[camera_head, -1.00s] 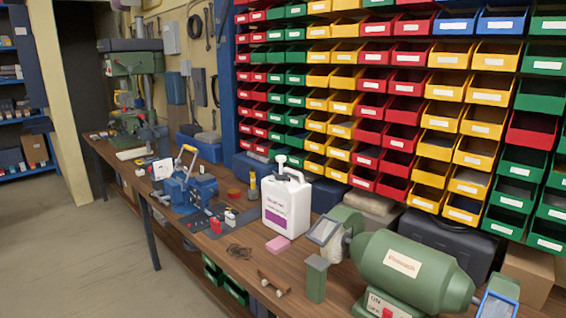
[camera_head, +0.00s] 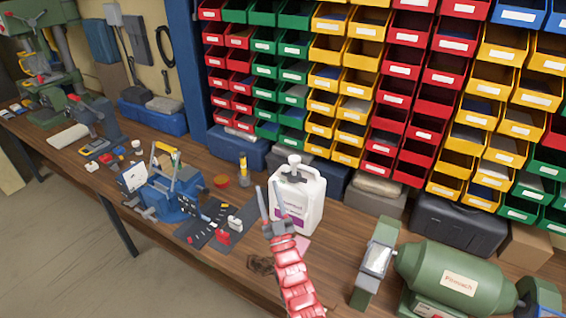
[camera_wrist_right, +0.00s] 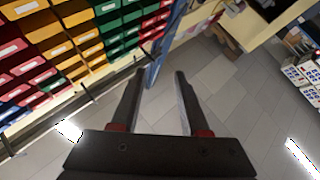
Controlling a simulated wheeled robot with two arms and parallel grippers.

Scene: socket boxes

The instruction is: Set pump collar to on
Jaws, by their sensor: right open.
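A white bottle (camera_head: 310,213) with a purple label stands upright on the wooden bench in the head view. Its white pump head (camera_head: 294,160) is on top; the collar below it is too small to make out clearly. My right gripper (camera_head: 268,187) is open and empty, fingers pointing up, in front of the bottle's left side. Its fingers overlap the bottle's left edge in the picture; I cannot tell whether they touch. In the right wrist view the open jaws (camera_wrist_right: 159,73) have nothing between them, and the bottle does not show. My left gripper is not in view.
A blue vise (camera_head: 175,200) and a dark mat (camera_head: 205,236) with small parts lie left of the bottle. A green bench grinder (camera_head: 440,268) stands at the right. Coloured bins (camera_head: 345,50) fill the wall behind.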

